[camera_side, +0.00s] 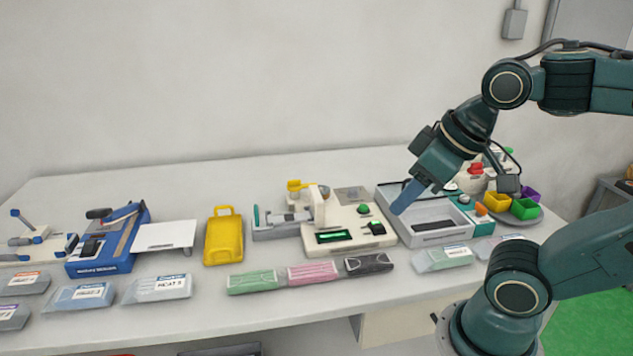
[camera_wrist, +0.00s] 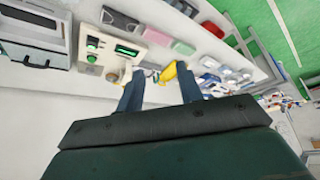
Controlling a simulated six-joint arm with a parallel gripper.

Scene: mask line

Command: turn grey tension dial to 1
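A cream machine (camera_side: 345,228) with a lit green display and green buttons stands mid-table. It also shows in the wrist view (camera_wrist: 108,53). My gripper (camera_side: 400,208) is in the air at the right of the machine, pointing down and left, over the grey case. In the wrist view my gripper (camera_wrist: 160,73) has two blue fingers well apart with nothing held between them.
A grey open case (camera_side: 432,228) stands right of the machine, with coloured bins (camera_side: 524,208) beyond. A yellow tray (camera_side: 223,240) and a blue device (camera_side: 108,240) are at the left. Several mask packs (camera_side: 313,272) line the front. The table's back strip is clear.

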